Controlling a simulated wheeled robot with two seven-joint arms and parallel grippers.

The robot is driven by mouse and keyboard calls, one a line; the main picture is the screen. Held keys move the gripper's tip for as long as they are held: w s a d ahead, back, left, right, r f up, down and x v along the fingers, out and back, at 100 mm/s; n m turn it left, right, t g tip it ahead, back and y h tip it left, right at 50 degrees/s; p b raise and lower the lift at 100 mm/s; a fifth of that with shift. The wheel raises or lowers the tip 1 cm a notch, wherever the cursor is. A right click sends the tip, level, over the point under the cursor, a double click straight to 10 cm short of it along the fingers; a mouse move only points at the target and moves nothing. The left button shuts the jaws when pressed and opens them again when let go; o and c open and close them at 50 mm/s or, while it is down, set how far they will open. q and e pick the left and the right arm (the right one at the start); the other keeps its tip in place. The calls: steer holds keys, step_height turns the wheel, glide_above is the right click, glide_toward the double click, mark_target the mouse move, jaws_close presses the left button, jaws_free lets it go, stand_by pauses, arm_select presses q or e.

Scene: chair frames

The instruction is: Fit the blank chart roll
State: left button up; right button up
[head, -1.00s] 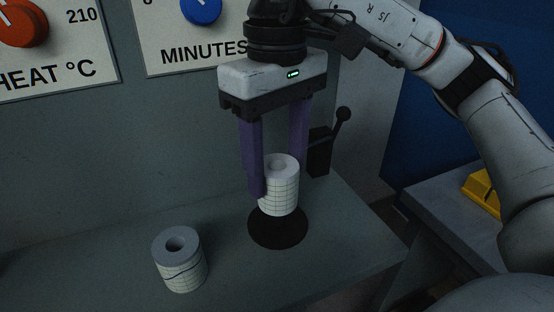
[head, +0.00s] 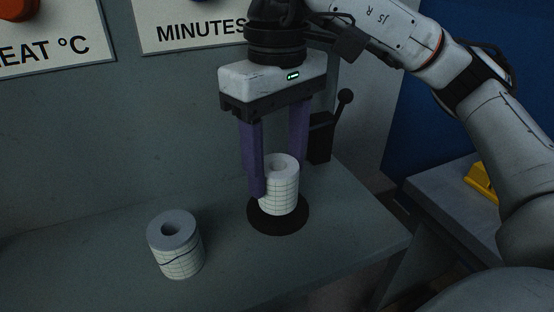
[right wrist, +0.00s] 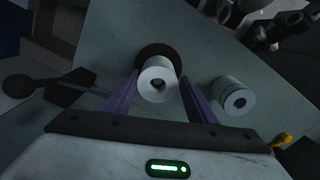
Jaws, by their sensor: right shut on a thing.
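My right gripper (head: 277,178) points down and is shut on the blank chart roll (head: 284,196), white with a grid and no trace line. Its purple fingers are on either side of the roll, which is upright. The roll is over a round black disc (head: 296,223) on the grey ledge, very low; I cannot tell whether it touches. In the right wrist view the blank roll (right wrist: 158,82) overlaps the disc (right wrist: 151,50). A second roll (head: 178,256), with a dark wavy trace, stands on the ledge to the left, apart from the gripper. My left gripper is not in view.
A black lever with a ball knob (head: 320,135) stands on the wall just behind the right gripper. Panels marked heat and minutes (head: 190,28) are above. A yellow object (head: 481,183) lies on a lower surface at right. The ledge's left part is clear.

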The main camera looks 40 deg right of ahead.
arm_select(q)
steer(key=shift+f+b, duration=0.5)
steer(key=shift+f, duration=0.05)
arm_select(e)
steer(key=shift+f, duration=0.7)
steer(key=o, duration=1.1)
steer(key=shift+o, duration=0.2)
steer(key=shift+r, duration=0.15)
step_height(320, 180, up, 9)
steer(key=p, duration=0.3)
steer(key=shift+p, duration=0.4)
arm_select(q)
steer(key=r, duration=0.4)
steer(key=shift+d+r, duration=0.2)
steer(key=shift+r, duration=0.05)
arm_select(e)
steer(key=shift+r, duration=0.45)
